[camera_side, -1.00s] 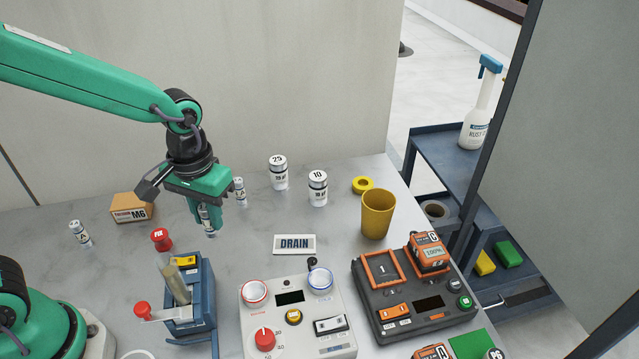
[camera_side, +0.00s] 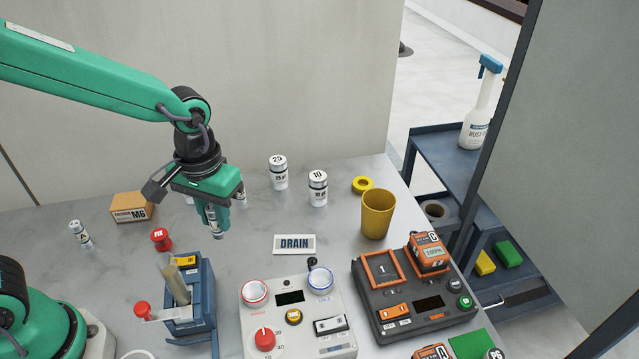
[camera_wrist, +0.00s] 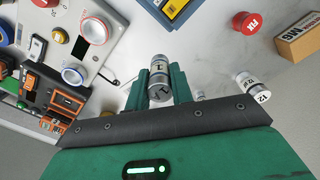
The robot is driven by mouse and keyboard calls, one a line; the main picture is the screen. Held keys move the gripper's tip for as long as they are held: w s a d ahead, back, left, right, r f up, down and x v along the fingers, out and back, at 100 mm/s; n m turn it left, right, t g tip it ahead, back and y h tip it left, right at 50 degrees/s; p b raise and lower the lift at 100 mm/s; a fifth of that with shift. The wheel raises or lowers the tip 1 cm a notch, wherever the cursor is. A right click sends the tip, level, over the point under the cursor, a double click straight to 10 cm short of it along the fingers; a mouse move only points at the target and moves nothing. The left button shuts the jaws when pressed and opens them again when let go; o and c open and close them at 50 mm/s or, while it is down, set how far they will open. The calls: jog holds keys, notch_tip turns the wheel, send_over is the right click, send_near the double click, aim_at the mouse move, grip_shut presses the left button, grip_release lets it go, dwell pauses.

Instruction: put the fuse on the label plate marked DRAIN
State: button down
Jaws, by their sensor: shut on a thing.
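My gripper (camera_side: 218,226) is shut on a small silver-and-white fuse (camera_side: 212,219) and holds it roughly upright, to the left of the label plate. The fuse also shows between the green fingers in the wrist view (camera_wrist: 157,78). The white label plate marked DRAIN (camera_side: 294,244) lies on the bench behind the control box, with nothing on it. I cannot make out the plate in the wrist view.
A similar fuse (camera_side: 80,233) stands at the left, and another (camera_side: 241,197) is partly hidden behind my gripper. White cans (camera_side: 318,188) and a yellow cup (camera_side: 377,214) stand beyond the plate. A blue holder (camera_side: 202,300) and the control box (camera_side: 297,316) stand in front.

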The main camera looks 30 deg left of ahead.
jog(key=w+d, duration=0.3)
jog(key=d, duration=1.1)
send_over(294, 244)
notch_tip(294, 244, down, 6)
jog(key=shift+w+f, duration=0.1)
jog(key=shift+f, duration=0.1)
jog(key=shift+f, duration=0.1)
jog(key=shift+f, duration=1.9)
jog(key=shift+f, duration=0.15)
jog(key=c, duration=1.2)
grip_release()
jog(key=shift+c, duration=0.2)
